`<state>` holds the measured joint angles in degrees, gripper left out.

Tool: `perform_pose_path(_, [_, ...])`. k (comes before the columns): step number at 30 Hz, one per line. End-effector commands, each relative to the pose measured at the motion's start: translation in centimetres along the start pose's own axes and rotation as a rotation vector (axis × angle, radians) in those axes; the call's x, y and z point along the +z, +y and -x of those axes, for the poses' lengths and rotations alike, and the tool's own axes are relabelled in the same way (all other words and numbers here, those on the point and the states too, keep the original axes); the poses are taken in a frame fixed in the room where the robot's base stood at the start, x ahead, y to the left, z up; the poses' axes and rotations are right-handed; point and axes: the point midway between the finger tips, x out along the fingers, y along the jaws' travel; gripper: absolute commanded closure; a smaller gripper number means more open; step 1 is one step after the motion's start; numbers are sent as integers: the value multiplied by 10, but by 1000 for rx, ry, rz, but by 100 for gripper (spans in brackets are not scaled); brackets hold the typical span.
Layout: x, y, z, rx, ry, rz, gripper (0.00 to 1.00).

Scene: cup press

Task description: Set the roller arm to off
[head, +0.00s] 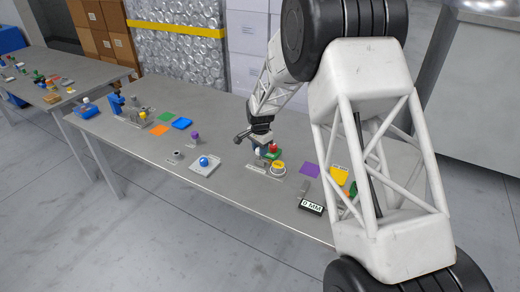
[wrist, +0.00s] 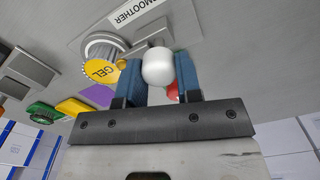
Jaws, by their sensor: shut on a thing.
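My gripper (head: 262,146) is low over the middle of the table, beside the station labelled SMOOTHER. In the wrist view its two blue fingers (wrist: 158,75) are shut on a round white knob (wrist: 158,66), one finger on each side. The knob is probably the handle of the roller arm; it also shows small in the head view (head: 257,151). The rest of the arm, and any off mark, are hidden or too small to make out. The SMOOTHER label (wrist: 141,14) lies on the plate beyond the fingers.
A round holder with a yellow disc marked GEL (wrist: 103,73) stands close beside the fingers. A plate with a blue ball (head: 204,162) lies left. A display (head: 312,207) stands near the front edge.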

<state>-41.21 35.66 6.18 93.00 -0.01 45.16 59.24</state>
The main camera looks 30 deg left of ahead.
Motion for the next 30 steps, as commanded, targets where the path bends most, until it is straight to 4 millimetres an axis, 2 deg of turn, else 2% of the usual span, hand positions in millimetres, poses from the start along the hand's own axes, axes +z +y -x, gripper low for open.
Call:
perform_pose_path(9, [9,-27,0,-1,0,2,100])
perform_pose_path(17, [10,-30,1,-3,1,1,100])
perform_pose_path(18, [10,-30,1,-3,1,1,66])
perform_pose_path(22, [10,-29,1,-3,1,1,46])
perform_pose_path(23, [10,-29,1,-2,1,1,42])
perform_pose_path(30, [9,-28,0,-1,0,0,42])
